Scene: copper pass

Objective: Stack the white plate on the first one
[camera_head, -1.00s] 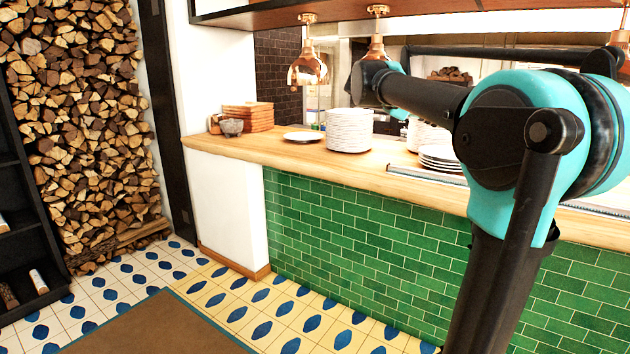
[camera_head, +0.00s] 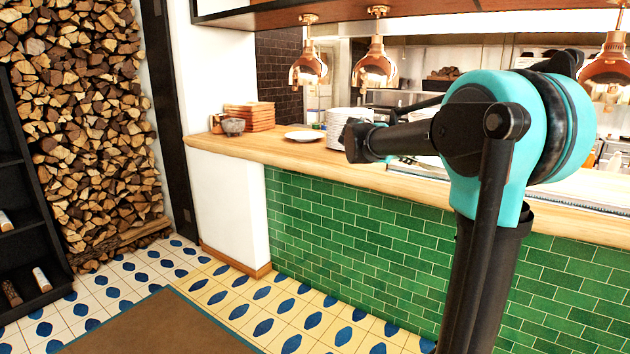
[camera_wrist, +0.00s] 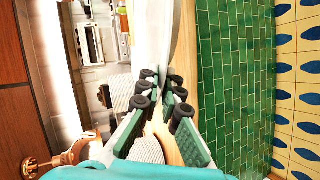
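The first white plate (camera_head: 303,135) lies flat and alone on the wooden counter, left of a tall stack of white plates (camera_head: 338,118). In the wrist view, my gripper (camera_wrist: 168,78) has its green-padded fingers drawn close together at the tips. They pinch the near edge of a white plate (camera_wrist: 155,28), which extends beyond the fingertips and is seen nearly edge-on. The held plate looks roughly level with the counter surface plane. In the head view my arm hides the gripper, and I cannot make out the held plate there.
The wooden counter (camera_head: 250,148) runs along the green tiled wall (camera_head: 350,230). Wooden boards (camera_head: 250,115) and a grey bowl (camera_head: 232,127) stand at its left end. Copper lamps (camera_head: 375,65) hang above it. A plate stack (camera_wrist: 148,150) shows beside my fingers in the wrist view.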

